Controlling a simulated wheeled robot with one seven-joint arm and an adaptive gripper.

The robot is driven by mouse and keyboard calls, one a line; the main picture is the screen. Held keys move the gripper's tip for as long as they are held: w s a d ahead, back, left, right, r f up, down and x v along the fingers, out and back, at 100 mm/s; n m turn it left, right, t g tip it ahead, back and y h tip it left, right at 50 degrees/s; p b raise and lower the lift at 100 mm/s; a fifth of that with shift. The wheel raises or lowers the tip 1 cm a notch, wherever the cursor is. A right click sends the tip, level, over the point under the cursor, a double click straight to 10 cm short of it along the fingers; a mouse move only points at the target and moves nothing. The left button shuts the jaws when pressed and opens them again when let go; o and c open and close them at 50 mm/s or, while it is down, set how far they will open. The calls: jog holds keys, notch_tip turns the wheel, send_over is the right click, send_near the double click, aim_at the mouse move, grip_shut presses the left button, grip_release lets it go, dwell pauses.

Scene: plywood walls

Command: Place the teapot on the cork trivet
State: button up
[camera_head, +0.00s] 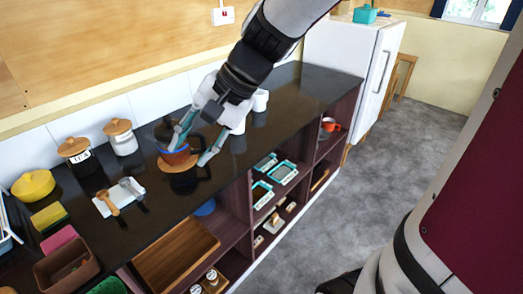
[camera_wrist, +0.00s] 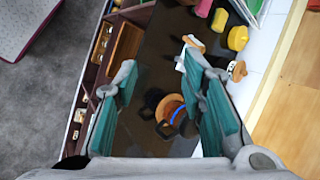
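The teapot (camera_head: 175,154), reddish with a blue band and dark parts, is upright over the tan round cork trivet (camera_head: 167,167) on the dark counter. It appears to rest on the trivet, though my fingers hide part of the contact. My gripper (camera_head: 196,150) has its two teal fingers spread, one on each side of the teapot. In the wrist view, the teapot (camera_wrist: 178,116) lies between the spread fingers (camera_wrist: 165,105), with visible gaps on both sides. The trivet's edge is partly hidden there.
Two lidded canisters (camera_head: 122,136) stand by the wall at left. A white board with a wooden utensil (camera_head: 113,202) lies nearer. White cups (camera_head: 260,100) stand behind my gripper. Open shelves (camera_head: 270,185) are below the counter front. Bare counter lies at right.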

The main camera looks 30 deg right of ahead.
jog(key=s+d+r+n+t+h, duration=0.1)
jog(key=s+d+r+n+h, duration=0.1)
jog(key=s, duration=0.5)
jog(key=s+d+r+n+t+h, duration=0.1)
jog(key=s+d+r+n+h, duration=0.1)
jog(key=s+d+n+h, duration=0.2)
jog(key=s+d+n, duration=0.1)
jog(key=s+n, duration=0.1)
jog(key=s, duration=0.1)
jog(key=shift+n, duration=0.3)
dwell(0.4)
